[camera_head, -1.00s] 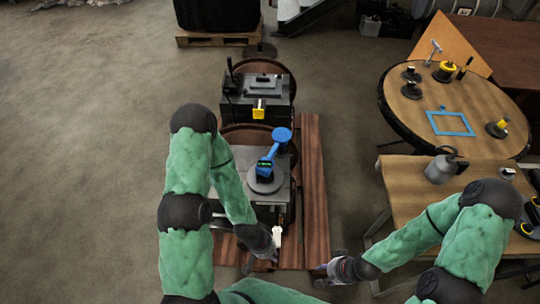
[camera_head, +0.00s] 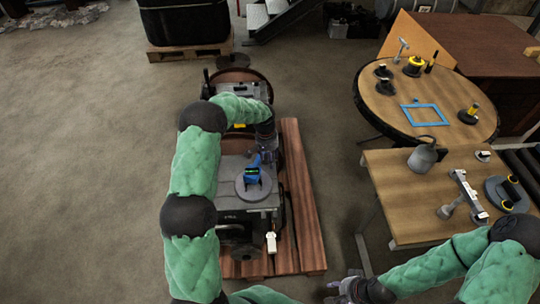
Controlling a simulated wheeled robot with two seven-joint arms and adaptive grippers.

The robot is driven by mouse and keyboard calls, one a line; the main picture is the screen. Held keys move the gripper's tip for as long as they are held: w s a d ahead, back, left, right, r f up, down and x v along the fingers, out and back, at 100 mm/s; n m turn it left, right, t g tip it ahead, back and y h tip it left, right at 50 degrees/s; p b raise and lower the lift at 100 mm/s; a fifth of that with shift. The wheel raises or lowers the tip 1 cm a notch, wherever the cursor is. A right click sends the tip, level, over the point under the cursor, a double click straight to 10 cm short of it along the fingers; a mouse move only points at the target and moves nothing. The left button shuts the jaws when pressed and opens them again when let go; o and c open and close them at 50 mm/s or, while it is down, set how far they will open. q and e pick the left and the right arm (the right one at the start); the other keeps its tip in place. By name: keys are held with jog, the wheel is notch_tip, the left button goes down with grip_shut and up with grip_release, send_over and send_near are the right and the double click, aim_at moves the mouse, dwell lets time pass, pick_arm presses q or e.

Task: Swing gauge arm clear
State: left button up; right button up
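The blue gauge (camera_head: 252,175) with its dark display stands on a round grey base (camera_head: 246,188) on top of the front engine block. Its arm is largely hidden by my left arm and gripper, and its round blue end does not show. My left gripper (camera_head: 266,156) points down right beside the gauge, at its upper right. Its fingers are small and dark there, so I cannot tell whether they touch or hold the arm. My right gripper (camera_head: 333,290) is low in the picture, right of the pallet, with its fingers apart and empty.
The front engine block (camera_head: 232,214) stands on a wooden pallet (camera_head: 305,215); a second engine stands behind it, partly covered by my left arm. At right are a round table (camera_head: 405,118) with a blue frame (camera_head: 424,114) and a workbench (camera_head: 395,185) with an oil can (camera_head: 424,157).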

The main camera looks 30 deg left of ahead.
aim_at(256, 162)
pick_arm(q)
jog(key=w+a+r+y, duration=0.1)
jog(key=w+a+r, duration=0.2)
jog(key=a+r, duration=0.3)
jog(key=f+b, duration=0.1)
jog(key=f, duration=0.2)
jog(key=f+b, duration=0.1)
jog(key=f, duration=0.3)
jog(key=f+b, duration=0.1)
jog(key=f, duration=0.2)
jog(key=shift+s+d+f, duration=0.15)
jog(key=shift+s+f, duration=0.05)
jog(key=shift+s, duration=0.05)
jog(key=shift+c, duration=0.3)
jog(key=shift+n, duration=0.3)
grip_shut()
